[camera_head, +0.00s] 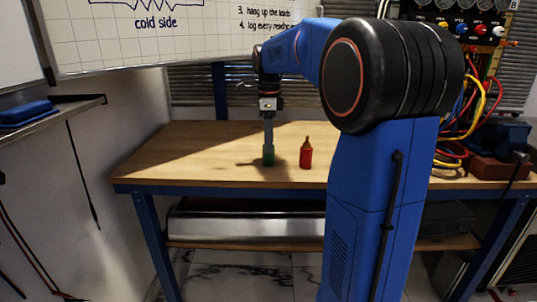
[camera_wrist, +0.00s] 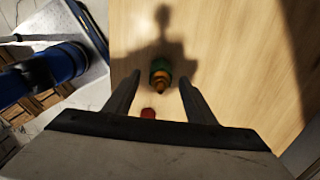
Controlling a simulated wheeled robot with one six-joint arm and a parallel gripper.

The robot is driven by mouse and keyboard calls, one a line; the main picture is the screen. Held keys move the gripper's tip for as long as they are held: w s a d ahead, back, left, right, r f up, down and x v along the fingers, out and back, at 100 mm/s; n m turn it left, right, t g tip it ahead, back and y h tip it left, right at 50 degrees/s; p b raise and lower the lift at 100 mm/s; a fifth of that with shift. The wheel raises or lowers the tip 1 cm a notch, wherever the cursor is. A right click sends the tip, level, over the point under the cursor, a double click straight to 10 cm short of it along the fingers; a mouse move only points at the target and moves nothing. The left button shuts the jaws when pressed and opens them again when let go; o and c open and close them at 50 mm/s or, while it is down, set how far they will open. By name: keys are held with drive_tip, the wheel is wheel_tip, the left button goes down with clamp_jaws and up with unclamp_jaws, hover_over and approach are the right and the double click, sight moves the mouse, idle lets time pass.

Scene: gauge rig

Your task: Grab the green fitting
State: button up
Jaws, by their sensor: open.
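The green fitting (camera_head: 268,158) stands on the wooden bench top, directly below my gripper (camera_head: 268,143) in the head view. Its upper part is hidden by the fingers there. In the wrist view the green fitting (camera_wrist: 160,68), with its brass tip toward the camera, shows in the gap between my two open fingers (camera_wrist: 160,76). I see no finger clearly touching it; the exact height of the fingertips beside it is hard to tell. My gripper points straight down and holds nothing.
A red fitting (camera_head: 306,158) with a brass tip stands upright just right of the green one; part of it also shows in the wrist view (camera_wrist: 148,113), near the gripper body. Cables (camera_head: 470,110) lie at the bench's right end. The bench's left part (camera_head: 190,150) is clear.

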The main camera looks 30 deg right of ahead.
drive_tip(key=shift+f, duration=2.3)
clamp_jaws()
drive_tip(key=shift+r, duration=0.1)
